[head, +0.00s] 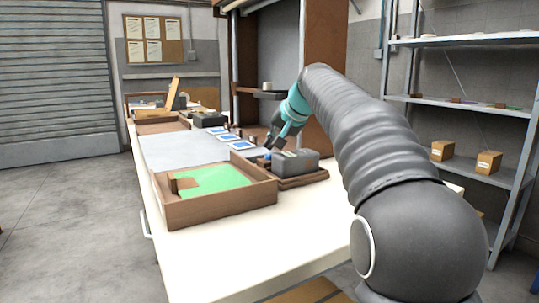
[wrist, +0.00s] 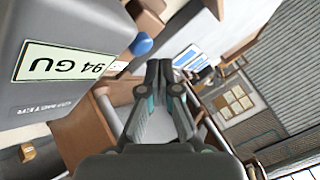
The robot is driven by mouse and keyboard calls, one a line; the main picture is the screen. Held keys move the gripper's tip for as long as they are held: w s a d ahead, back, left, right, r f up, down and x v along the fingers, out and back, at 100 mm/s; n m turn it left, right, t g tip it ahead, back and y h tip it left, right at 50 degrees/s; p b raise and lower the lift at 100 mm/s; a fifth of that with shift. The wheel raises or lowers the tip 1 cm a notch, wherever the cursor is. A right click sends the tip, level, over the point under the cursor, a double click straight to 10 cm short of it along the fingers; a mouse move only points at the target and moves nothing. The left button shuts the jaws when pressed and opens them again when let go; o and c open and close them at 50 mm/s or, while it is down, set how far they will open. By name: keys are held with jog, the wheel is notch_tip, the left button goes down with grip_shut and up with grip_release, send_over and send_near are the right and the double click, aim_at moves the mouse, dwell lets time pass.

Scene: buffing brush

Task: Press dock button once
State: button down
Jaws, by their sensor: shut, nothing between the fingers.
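The dock looks to be the grey box (head: 296,162) on a brown wooden base (head: 305,181) on the table. In the wrist view the grey box (wrist: 45,105) fills the left side, with a pale label (wrist: 62,64) showing upside down. A rounded blue button (wrist: 141,44) shows beside the box. In the head view the blue button (head: 268,156) is a small spot at the box's left side. My gripper (head: 270,146) is shut and empty, close to the button. In the wrist view its fingertips (wrist: 159,66) are just right of the button; contact cannot be told.
A brown cabinet (head: 325,75) rises behind my arm. The table's front (head: 235,262) is clear.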

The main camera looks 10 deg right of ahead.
jog(key=shift+r+p, duration=1.4)
jog(key=shift+r, duration=0.2)
jog(key=shift+r+p, duration=0.35)
jog(key=shift+r, duration=0.55)
